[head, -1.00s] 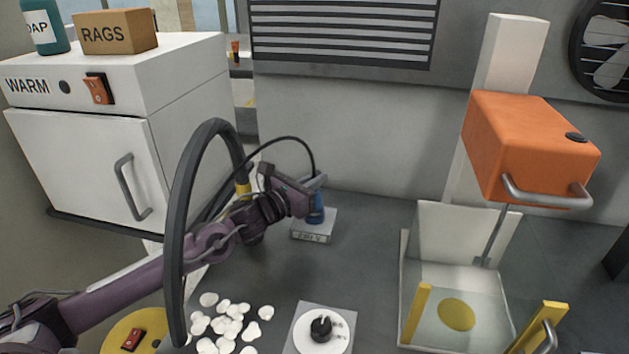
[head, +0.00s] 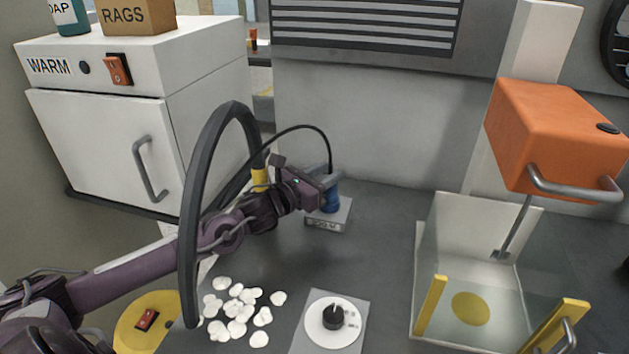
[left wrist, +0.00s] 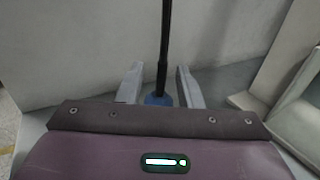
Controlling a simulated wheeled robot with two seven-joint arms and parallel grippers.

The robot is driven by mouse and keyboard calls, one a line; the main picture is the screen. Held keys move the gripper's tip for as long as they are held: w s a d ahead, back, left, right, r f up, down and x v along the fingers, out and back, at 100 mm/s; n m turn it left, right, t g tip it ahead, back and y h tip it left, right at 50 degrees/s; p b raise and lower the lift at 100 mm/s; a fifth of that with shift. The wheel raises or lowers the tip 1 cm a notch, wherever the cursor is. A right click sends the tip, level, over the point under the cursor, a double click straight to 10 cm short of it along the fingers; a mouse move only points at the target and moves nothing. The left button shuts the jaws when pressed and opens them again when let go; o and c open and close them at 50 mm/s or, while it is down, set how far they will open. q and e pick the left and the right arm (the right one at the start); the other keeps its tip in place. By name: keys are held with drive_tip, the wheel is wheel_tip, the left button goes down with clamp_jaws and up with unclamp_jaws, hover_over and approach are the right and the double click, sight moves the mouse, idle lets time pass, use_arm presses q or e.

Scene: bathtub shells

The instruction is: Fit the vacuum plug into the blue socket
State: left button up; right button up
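The blue socket (head: 331,202) stands upright on a small pale block (head: 341,217). The vacuum plug is the end of a black cable (head: 329,147) that comes down from above onto the blue part. Where plug and socket meet is mostly hidden by my left gripper (head: 325,184). In the left wrist view, the cable (left wrist: 165,45) runs straight down to the blue part (left wrist: 158,99). My left gripper's fingers (left wrist: 160,88) stand on either side of it with visible gaps, so it looks open. My right gripper is not in view.
A large dark hoop (head: 190,230) stands by my left arm. White pieces (head: 235,310) lie loose near a dial (head: 334,318). A white warming cabinet (head: 110,150) is at left, an orange press head (head: 555,135) over a clear-walled box (head: 470,275) at right.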

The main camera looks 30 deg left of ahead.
use_arm(q)
drive_tip(key=v, duration=0.6)
drive_tip(key=shift+s, duration=0.25)
idle(0.5)
